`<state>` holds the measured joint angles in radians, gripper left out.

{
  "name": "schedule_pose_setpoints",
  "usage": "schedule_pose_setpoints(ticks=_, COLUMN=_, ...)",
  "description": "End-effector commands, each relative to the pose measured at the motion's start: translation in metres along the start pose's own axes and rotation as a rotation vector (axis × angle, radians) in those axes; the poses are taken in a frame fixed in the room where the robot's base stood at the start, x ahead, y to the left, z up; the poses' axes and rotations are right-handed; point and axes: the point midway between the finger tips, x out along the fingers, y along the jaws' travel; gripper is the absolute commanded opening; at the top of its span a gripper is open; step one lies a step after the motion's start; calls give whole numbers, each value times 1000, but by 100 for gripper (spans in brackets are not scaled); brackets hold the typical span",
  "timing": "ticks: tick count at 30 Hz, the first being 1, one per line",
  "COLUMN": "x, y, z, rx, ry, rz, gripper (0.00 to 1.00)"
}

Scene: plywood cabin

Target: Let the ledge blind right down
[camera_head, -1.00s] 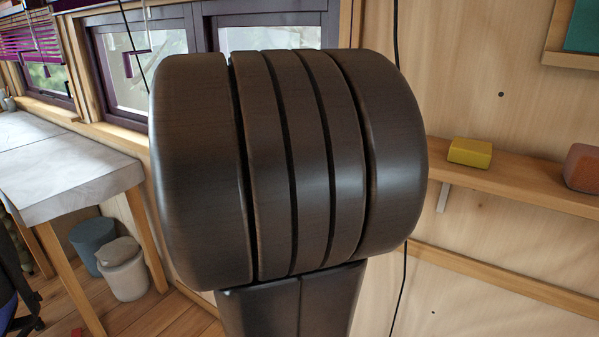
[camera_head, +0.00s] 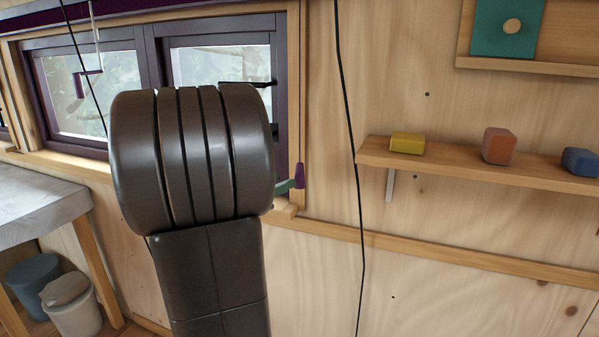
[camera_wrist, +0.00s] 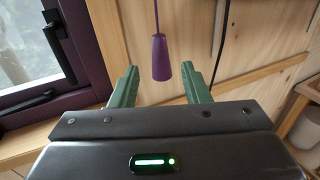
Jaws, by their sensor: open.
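A purple tapered cord pull (camera_wrist: 160,58) hangs upright on a thin cord in the wrist view. My gripper (camera_wrist: 159,68) has two green fingers, spread apart and empty. The pull hangs between their tips in the picture; its exact depth and any contact cannot be told. In the head view the purple pull (camera_head: 299,176) shows just right of a green finger (camera_head: 285,186), with the rest of my gripper hidden behind my dark arm. A purple strip of blind (camera_head: 190,8) shows along the top of the window; its upper part is out of view.
The dark-framed window (camera_head: 215,65) has black handles (camera_head: 262,84). A black cable (camera_head: 349,130) hangs down the wall right of the pull. A wooden shelf (camera_head: 450,161) holds a yellow block (camera_head: 407,142), a red block (camera_head: 498,146) and a blue block (camera_head: 580,162). A table (camera_head: 35,205) stands left.

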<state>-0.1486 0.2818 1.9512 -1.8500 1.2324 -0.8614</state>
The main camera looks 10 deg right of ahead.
Motion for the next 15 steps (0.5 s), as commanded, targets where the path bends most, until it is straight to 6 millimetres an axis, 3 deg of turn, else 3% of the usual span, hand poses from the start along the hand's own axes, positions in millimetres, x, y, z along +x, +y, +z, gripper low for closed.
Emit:
schedule_pose_setpoints(ticks=6, x=38, y=-1, z=1, rx=0, ry=0, rz=-4, gripper=42)
schedule_pose_setpoints(ticks=15, x=72, y=-1, z=0, rx=0, ry=1, rz=-1, gripper=42)
